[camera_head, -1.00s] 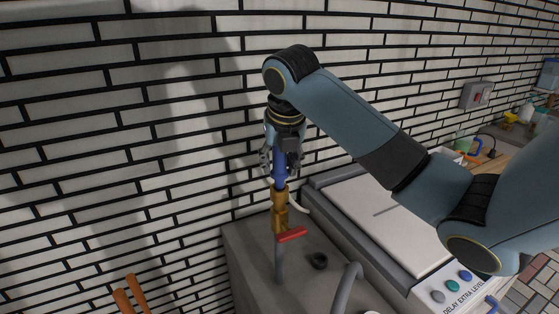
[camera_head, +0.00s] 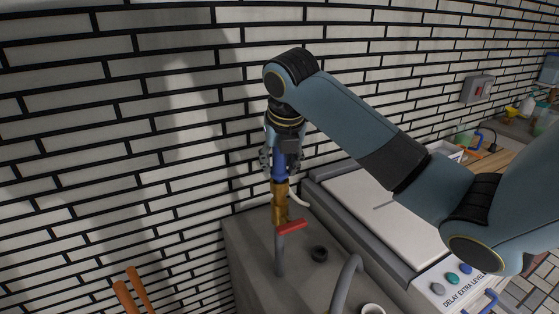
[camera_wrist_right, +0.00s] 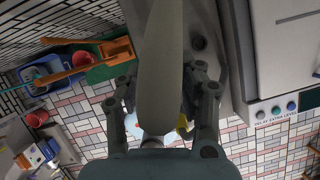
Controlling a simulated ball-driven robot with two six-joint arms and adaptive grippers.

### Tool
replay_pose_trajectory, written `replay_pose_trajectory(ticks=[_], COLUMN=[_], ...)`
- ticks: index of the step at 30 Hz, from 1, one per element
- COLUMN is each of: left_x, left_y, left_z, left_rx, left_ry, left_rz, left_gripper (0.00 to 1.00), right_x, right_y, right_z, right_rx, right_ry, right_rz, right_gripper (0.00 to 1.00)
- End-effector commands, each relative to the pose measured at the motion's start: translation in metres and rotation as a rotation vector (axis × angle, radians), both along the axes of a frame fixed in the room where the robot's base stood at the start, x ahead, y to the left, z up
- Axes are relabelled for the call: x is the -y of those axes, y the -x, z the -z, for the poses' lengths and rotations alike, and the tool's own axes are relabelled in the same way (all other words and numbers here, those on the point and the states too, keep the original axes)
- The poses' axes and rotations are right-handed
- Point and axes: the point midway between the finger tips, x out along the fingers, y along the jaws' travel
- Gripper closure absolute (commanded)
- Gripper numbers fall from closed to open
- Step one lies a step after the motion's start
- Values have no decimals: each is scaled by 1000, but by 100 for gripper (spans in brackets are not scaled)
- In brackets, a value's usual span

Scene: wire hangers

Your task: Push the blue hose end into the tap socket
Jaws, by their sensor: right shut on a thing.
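My right gripper (camera_head: 281,160) points down in the head view and is shut on the blue hose end (camera_head: 279,168). The hose end is upright, directly above the brass tap socket (camera_head: 279,203). Its lower end meets the top of the brass in this view; how deep it sits, I cannot tell. The tap has a red lever (camera_head: 292,227) and stands on a grey pipe (camera_head: 280,256). In the right wrist view, my fingers (camera_wrist_right: 162,95) stand either side of a large pale shape that hides the tap. My left gripper is not in view.
A white-tiled wall (camera_head: 130,140) stands close behind the tap. A grey machine with a pale lid (camera_head: 375,207) stands to the right. A grey curved pipe (camera_head: 346,284) and a black ring (camera_head: 319,254) are on the grey top. Orange handles (camera_head: 137,287) rise at the lower left.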

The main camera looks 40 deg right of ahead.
Motion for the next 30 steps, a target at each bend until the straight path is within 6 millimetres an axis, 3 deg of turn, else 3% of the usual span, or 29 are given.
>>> replay_pose_trajectory(ticks=[14, 15, 20, 21, 30], left_x=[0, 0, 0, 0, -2], left_y=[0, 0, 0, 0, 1], left_z=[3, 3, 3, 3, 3], left_rx=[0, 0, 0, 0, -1], left_ry=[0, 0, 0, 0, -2], left_rz=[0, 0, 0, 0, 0], left_gripper=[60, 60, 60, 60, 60], right_x=[0, 0, 0, 0, -1], right_y=[0, 0, 0, 0, 1], right_z=[10, 10, 10, 10, 7], right_rx=[-1, -1, -1, -1, 1], right_ry=[0, 0, 0, 0, 1], right_rz=[0, 0, 0, 0, 0], right_gripper=[97, 61, 40, 36, 36])
